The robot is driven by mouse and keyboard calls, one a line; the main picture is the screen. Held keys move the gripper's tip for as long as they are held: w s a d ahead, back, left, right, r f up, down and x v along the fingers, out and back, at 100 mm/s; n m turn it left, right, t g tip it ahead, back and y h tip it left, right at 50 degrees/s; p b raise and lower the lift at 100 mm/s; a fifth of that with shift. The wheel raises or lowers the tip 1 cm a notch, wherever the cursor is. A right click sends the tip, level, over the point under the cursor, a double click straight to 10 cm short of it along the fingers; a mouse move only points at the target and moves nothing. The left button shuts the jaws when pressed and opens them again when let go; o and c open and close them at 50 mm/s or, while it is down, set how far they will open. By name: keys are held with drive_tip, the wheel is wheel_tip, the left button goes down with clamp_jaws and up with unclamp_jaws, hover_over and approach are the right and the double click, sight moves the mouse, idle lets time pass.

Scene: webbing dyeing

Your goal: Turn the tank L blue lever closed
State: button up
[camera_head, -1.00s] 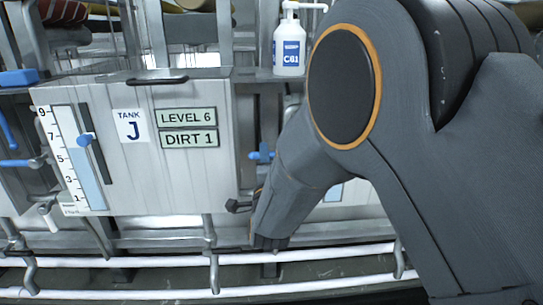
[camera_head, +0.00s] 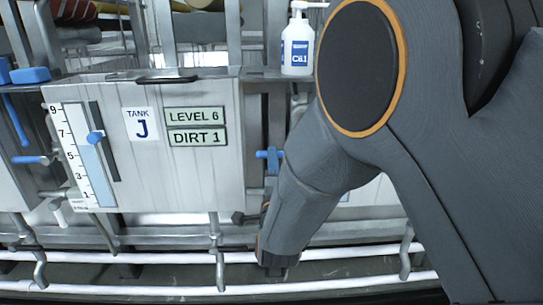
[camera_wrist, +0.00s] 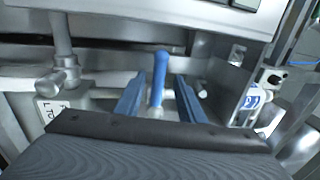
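In the wrist view a blue lever (camera_wrist: 160,72) with a rounded top stands upright on a pale metal stem. My gripper (camera_wrist: 161,84) is open, with one blue finger on each side of the lever. Gaps show between the fingers and the lever, so it is not gripped. In the head view my arm hides the gripper and most of what lies behind it.
Tank J (camera_head: 180,170) stands left of my arm, with a level gauge (camera_head: 85,155). A blue valve handle (camera_head: 270,155) is at its right. A white bottle (camera_head: 297,45) stands on the ledge above. White pipes (camera_head: 150,297) run along the bottom.

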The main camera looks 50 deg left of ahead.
drive_tip(key=v, duration=0.3)
drive_tip(key=shift+s+d, duration=0.1)
drive_tip(key=shift+d, duration=0.05)
idle(0.5)
